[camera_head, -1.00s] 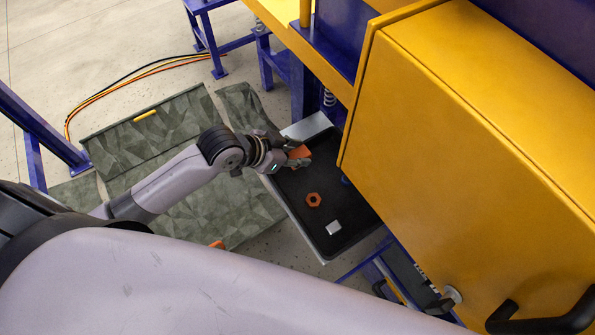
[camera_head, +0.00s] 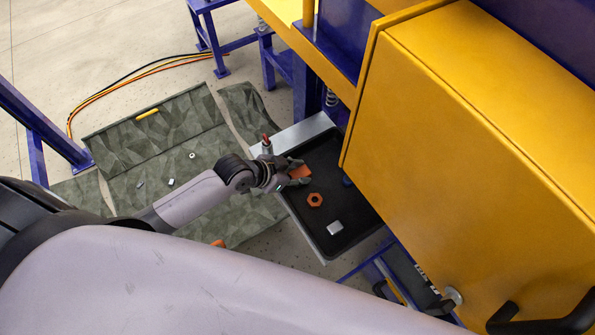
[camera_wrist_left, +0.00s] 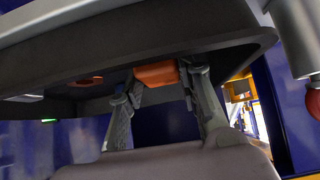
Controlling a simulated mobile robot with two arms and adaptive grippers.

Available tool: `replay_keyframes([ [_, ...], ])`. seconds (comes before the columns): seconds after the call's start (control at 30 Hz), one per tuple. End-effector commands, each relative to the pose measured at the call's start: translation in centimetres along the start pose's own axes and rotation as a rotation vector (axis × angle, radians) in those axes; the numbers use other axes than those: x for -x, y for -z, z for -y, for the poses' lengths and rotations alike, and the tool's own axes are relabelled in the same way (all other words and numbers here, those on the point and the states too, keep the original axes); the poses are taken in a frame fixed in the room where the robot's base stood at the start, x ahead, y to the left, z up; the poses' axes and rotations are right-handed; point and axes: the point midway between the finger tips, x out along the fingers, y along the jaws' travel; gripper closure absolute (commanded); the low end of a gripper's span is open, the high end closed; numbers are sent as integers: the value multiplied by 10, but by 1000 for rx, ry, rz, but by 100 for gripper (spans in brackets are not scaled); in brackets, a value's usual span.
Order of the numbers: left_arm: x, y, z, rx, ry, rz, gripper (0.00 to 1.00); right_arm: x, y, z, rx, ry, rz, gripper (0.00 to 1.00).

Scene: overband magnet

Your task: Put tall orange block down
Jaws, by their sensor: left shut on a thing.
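The tall orange block (camera_head: 301,172) is between the fingers of my left gripper (camera_head: 297,175), over the upper left part of the black tray (camera_head: 355,218). My left gripper is shut on the block. The left wrist view also shows the orange block (camera_wrist_left: 156,74) between the two fingertips, with the dark tray (camera_wrist_left: 60,62) around and behind it. I cannot tell whether the block touches the tray floor. My right gripper is not in view.
An orange hex nut (camera_head: 315,200) and a silver block (camera_head: 335,228) lie in the tray. A blue piece (camera_head: 347,181) sits at its right edge. A large yellow housing (camera_head: 440,150) rises close on the right. A green mat (camera_head: 150,160) with small parts lies left.

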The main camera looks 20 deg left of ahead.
Motion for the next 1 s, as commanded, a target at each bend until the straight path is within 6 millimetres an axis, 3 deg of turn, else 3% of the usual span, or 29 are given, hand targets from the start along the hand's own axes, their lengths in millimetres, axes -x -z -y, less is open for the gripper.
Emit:
replay_keyframes([
  [0.03, -2, -2, 0, 0, 0, 1, 85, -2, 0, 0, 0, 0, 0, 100],
  [0.07, -2, -2, 0, 0, 0, 0, 68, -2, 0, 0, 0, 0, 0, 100],
  [0.37, -1, -1, 0, 0, 0, 1, 49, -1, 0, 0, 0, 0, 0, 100],
  [0.77, 5, 0, 0, -1, 0, 1, 49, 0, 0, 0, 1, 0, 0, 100],
  [1.0, 47, -1, 1, -4, 1, 3, 49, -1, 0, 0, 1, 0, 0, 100],
])
